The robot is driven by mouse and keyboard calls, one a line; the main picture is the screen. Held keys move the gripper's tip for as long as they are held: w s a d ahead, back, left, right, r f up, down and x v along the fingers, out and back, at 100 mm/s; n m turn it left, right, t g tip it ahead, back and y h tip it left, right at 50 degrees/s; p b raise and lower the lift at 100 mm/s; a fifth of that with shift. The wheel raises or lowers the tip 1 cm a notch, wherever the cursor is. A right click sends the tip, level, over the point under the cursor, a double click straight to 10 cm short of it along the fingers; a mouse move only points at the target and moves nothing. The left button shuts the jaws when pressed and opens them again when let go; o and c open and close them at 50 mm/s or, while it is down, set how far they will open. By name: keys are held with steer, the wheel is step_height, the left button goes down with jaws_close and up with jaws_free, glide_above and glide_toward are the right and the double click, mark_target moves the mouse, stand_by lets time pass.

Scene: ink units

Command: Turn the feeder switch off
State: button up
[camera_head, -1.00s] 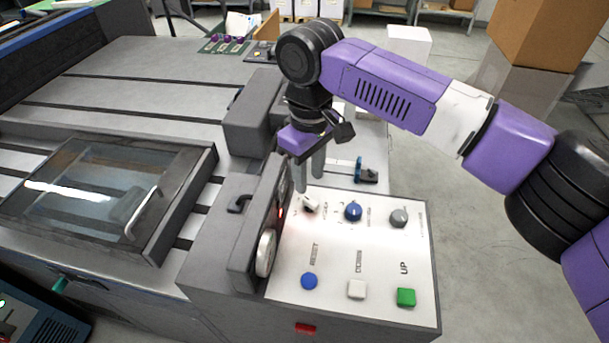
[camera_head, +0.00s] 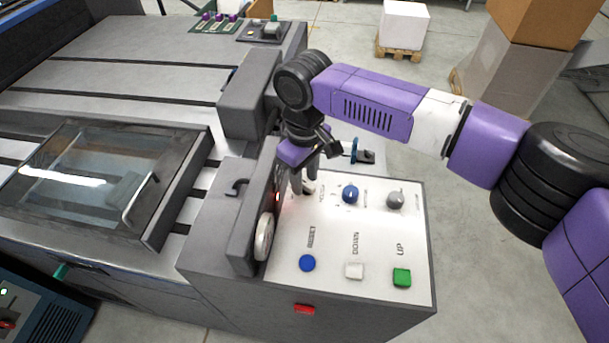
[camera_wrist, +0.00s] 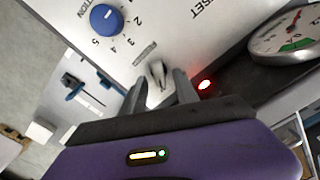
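The feeder switch, a small pale lever, is at the far left corner of the white control panel (camera_head: 335,240). In the wrist view the switch (camera_wrist: 157,74) stands between my two fingertips, with a small unreadable label beside it. My gripper (camera_head: 304,184) points down at the panel; in the wrist view its fingers (camera_wrist: 159,84) are apart, one on each side of the lever. A narrow gap seems to show beside the lever, and firm contact is not visible. In the head view my fingers partly hide the switch. A red light (camera_wrist: 205,84) glows beside it.
A blue numbered dial (camera_head: 350,194) and a grey knob (camera_head: 396,200) sit right of the switch. Blue, white and green buttons line the near side. An upright housing with a round gauge (camera_wrist: 288,36) stands close on the left of the panel.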

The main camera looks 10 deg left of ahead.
steer(key=shift+c, duration=0.3)
jaws_close()
steer(key=shift+r, duration=0.1)
steer(key=shift+s+n+p, duration=0.2)
steer(key=shift+n+p, duration=0.7)
steer(key=shift+p, duration=0.2)
steer(key=n+p, duration=0.1)
steer(key=n, duration=0.1)
steer(key=shift+n, duration=0.3)
steer(key=n, duration=0.3)
steer(key=shift+s+n, duration=0.15)
steer(key=shift+n, duration=0.15)
steer(key=shift+s+n+p, duration=0.1)
steer(key=shift+n+p, duration=0.2)
steer(key=shift+n, duration=1.6)
